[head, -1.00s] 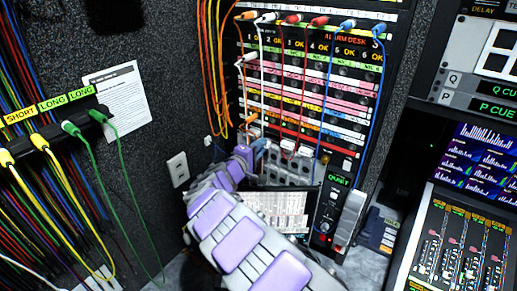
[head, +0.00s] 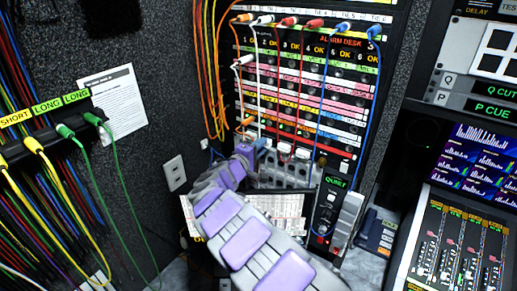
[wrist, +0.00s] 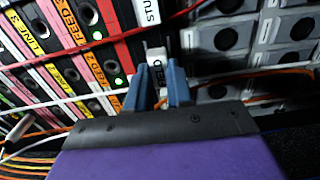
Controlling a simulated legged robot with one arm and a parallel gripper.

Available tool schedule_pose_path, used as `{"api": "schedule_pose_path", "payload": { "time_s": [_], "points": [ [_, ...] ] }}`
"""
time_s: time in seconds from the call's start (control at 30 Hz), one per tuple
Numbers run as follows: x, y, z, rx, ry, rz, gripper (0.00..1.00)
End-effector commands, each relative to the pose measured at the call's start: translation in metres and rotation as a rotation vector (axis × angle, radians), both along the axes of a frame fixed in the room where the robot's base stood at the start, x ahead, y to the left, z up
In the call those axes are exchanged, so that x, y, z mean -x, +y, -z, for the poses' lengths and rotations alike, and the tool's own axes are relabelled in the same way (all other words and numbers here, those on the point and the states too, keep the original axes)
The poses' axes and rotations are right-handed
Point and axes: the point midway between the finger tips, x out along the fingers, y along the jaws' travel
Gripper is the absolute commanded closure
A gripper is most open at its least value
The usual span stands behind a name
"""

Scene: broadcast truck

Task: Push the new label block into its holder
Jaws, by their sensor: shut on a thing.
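My gripper (wrist: 159,85) is shut on a small pale block (wrist: 157,58), which shows between and just beyond the blue fingertips in the wrist view. I take it to be the label block; its face is mostly hidden. In the head view my gripper (head: 259,146) is at the lower left of the patch panel. The fingertips are close to the panel, beside grey modules with round dark holes (wrist: 225,40). A white label reading "STU" (wrist: 147,12) is just above. I cannot tell which slot is the holder, or whether the block touches it.
Red, white and orange cables cross the panel (head: 310,90) close to my gripper. A printed sheet (head: 285,212) lies below, partly behind my arm. A "QUIET" unit (head: 335,182) stands to the right. A cable rack (head: 50,130) hangs at the left.

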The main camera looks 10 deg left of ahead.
Motion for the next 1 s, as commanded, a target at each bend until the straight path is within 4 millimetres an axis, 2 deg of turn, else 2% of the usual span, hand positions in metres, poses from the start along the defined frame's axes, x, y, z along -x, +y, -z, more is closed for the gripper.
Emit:
{"api": "schedule_pose_path", "payload": {
  "time_s": [0.63,0.67,0.93,1.0],
  "points": [
    [-0.014,-0.006,0.0,0.0,0.0,0.001,1.0],
    [-0.014,-0.005,0.0,0.0,0.0,0.001,0.76],
    [-0.013,-0.005,0.0,0.0,0.0,0.001,0.51],
    [-0.013,-0.005,0.0,0.0,0.0,0.001,0.5]
  ]
}}
